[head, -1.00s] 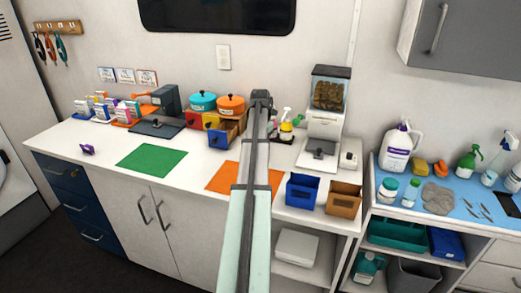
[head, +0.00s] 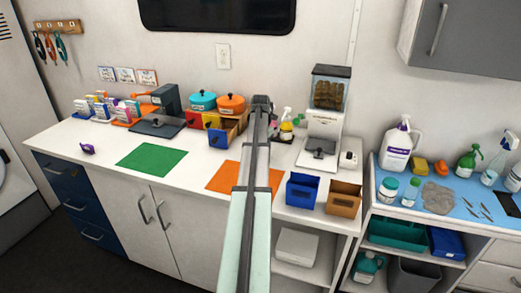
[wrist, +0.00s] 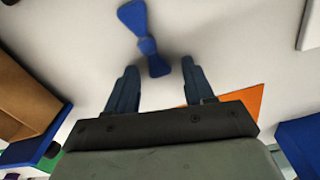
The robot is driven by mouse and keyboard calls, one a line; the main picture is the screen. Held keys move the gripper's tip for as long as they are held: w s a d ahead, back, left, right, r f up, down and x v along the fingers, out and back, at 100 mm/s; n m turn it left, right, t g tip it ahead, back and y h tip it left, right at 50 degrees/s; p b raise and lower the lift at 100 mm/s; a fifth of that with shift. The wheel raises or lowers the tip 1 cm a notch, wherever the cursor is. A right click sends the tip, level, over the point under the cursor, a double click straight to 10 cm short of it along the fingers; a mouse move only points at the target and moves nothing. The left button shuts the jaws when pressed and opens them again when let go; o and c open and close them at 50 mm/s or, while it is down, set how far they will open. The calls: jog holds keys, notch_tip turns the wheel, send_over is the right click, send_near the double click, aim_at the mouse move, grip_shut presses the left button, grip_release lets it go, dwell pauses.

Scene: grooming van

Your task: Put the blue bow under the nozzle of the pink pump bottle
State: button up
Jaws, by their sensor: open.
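The blue bow (wrist: 146,45) lies on the white counter in the wrist view, just ahead of my gripper (wrist: 158,74). My gripper is open and empty, with one finger on each side of the bow's near lobe; I cannot tell whether either finger touches it. In the head view the bow and my fingertips are hidden behind my arm. I cannot make out the pink pump bottle for sure. Several small bottles (head: 286,130) stand at the back of the counter, just right of my arm, partly covered by it.
An orange mat (head: 226,178) and a green mat (head: 152,160) lie on the counter. Coloured drawers (head: 216,137) stand open left of my arm. A blue bin (head: 302,190), a brown bin (head: 344,199) and a dispenser (head: 322,130) stand at the right. A purple item (head: 87,149) lies far left.

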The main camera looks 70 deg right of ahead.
jog(key=shift+r, duration=0.15)
notch_tip(320, 180, up, 12)
dwell(0.6)
